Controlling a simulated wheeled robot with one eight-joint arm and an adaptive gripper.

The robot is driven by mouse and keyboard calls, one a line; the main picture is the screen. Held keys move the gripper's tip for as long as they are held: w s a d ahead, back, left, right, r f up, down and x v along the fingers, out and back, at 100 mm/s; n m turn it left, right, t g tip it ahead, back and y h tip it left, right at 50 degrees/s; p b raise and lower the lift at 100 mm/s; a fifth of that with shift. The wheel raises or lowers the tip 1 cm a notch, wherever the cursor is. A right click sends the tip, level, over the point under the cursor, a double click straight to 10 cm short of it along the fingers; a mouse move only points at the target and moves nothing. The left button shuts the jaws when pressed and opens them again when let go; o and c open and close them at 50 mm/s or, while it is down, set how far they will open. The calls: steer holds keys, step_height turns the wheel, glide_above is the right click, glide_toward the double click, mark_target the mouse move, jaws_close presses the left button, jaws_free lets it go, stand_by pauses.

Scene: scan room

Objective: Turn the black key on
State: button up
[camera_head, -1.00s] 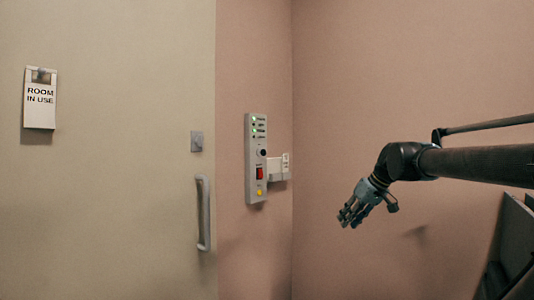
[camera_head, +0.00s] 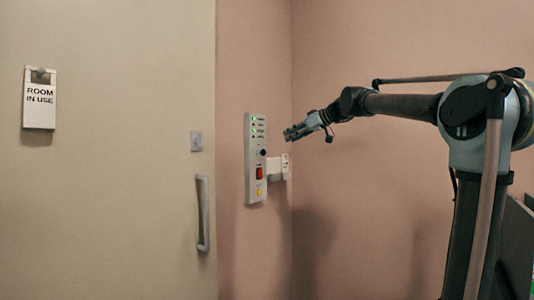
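The black key (camera_head: 263,152) is a small dark round shape on a tall grey control panel (camera_head: 251,188) fixed to the pink wall. It sits below a column of small green lights and above a red switch (camera_head: 259,173). My gripper (camera_head: 287,134) is to the right of the panel, a little above the key's height in the picture, and points left toward it. A gap shows between fingertips and panel. The fingers look close together, but they are too small to tell whether open or shut. The key's exact turn position is too small to read.
A yellow button (camera_head: 259,192) is low on the panel. A white box (camera_head: 277,168) is on the wall right beside the panel. Left is a beige door with a handle (camera_head: 203,213) and a hanging "ROOM IN USE" sign (camera_head: 40,100). The pink wall below my arm is clear.

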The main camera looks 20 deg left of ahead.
mark_target(263, 153)
steer(key=x, duration=1.5)
steer(key=shift+w+a+f, duration=0.2)
steer(key=shift+a+f, duration=0.05)
steer(key=shift+a, duration=0.05)
jaws_close()
